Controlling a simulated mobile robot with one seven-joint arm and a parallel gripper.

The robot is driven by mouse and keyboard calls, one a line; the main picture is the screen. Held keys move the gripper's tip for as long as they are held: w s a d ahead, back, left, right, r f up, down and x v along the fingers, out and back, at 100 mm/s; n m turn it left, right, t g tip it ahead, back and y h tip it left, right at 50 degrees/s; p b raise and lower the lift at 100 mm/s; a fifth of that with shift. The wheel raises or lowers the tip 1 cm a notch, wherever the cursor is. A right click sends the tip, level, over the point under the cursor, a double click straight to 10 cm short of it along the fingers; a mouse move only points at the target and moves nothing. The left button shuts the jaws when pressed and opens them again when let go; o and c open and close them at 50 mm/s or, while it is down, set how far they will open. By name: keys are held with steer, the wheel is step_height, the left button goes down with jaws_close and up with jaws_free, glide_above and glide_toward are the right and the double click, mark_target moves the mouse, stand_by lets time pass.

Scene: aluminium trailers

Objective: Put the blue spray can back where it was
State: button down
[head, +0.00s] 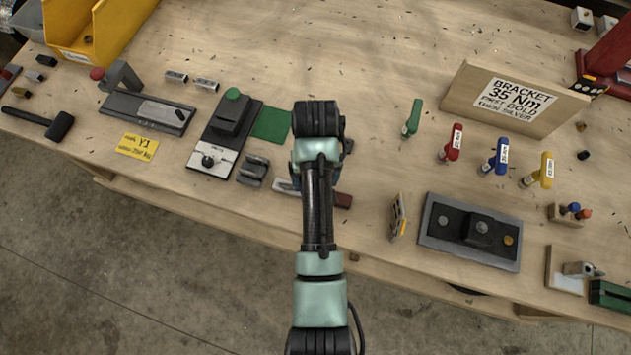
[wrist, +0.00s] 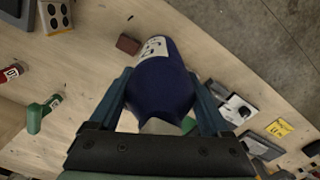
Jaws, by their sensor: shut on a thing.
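The blue spray can (wrist: 165,85) is between the fingers of my gripper (wrist: 162,92) in the wrist view. My gripper is shut on it. The can has a dark blue body, a white label with dark marks towards its far end and a pale grey near end. Its far end is close to a dark red block (wrist: 128,44) in the picture; I cannot tell whether the can touches the table. The dark red block (head: 343,200) shows there just right of my arm.
Green, red, blue and yellow handled tools (head: 495,157) stand on the right of the bench (head: 390,90). A sign board (head: 515,98) is behind them. A grey fixture (head: 470,232) lies front right. A green mat (head: 271,124) and a black device (head: 225,130) lie left of my arm.

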steer(key=shift+f, duration=1.7)
jaws_free()
step_height(320, 180, up, 11)
steer(key=shift+r+p, duration=0.65)
steer(key=shift+p, duration=0.25)
